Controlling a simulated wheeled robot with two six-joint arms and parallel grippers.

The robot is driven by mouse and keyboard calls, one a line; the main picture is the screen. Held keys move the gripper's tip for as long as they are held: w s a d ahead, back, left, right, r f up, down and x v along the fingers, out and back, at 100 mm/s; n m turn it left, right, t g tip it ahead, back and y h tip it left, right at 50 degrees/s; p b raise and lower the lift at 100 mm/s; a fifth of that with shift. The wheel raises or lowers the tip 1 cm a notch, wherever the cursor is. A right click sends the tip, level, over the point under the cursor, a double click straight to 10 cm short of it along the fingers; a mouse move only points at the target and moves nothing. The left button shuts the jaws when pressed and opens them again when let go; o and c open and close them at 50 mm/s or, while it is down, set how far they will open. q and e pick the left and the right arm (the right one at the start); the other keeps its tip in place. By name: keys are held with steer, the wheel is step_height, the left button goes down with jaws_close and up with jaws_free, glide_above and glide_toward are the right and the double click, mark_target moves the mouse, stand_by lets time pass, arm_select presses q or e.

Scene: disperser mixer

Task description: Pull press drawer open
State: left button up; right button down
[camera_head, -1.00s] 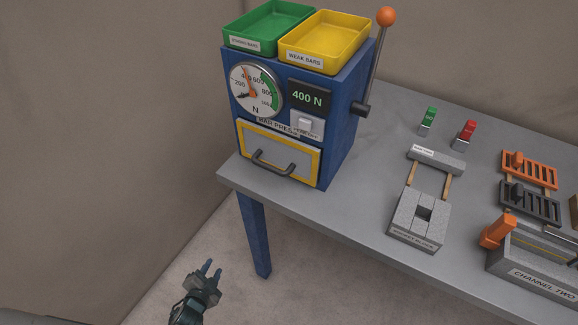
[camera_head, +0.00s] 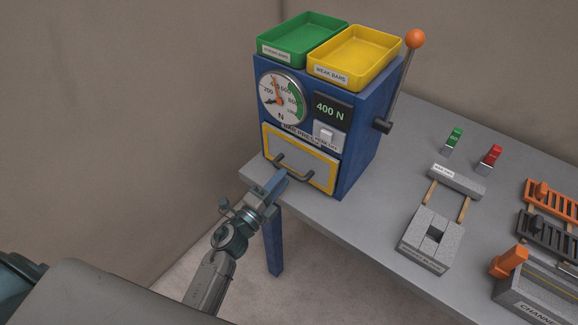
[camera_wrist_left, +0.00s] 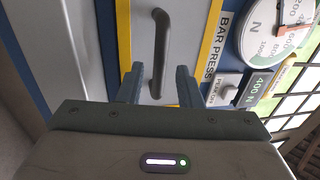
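The blue bar press (camera_head: 360,150) stands at the table's left end. Its drawer front (camera_head: 318,165) is pale with a yellow border and looks flush with the body. The dark curved drawer handle (camera_head: 296,172) is on it. My left gripper (camera_head: 276,182) is at the handle, its fingers pointing at the drawer. In the left wrist view, the two fingers (camera_wrist_left: 158,85) are apart, with the handle (camera_wrist_left: 162,45) running into the gap between them. No clear contact shows. My right gripper is not in view.
Green (camera_head: 300,38) and yellow (camera_head: 355,58) trays sit on the press. An orange-knobbed lever (camera_head: 415,39) rises at its right. A grey block fixture (camera_head: 431,240) and orange and black racks stand further right on the table. The floor in front is clear.

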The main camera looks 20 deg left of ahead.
mark_target(288, 170)
arm_select(q)
steer(key=shift+p+x, duration=0.4)
steer(key=shift+x, duration=1.6)
jaws_close()
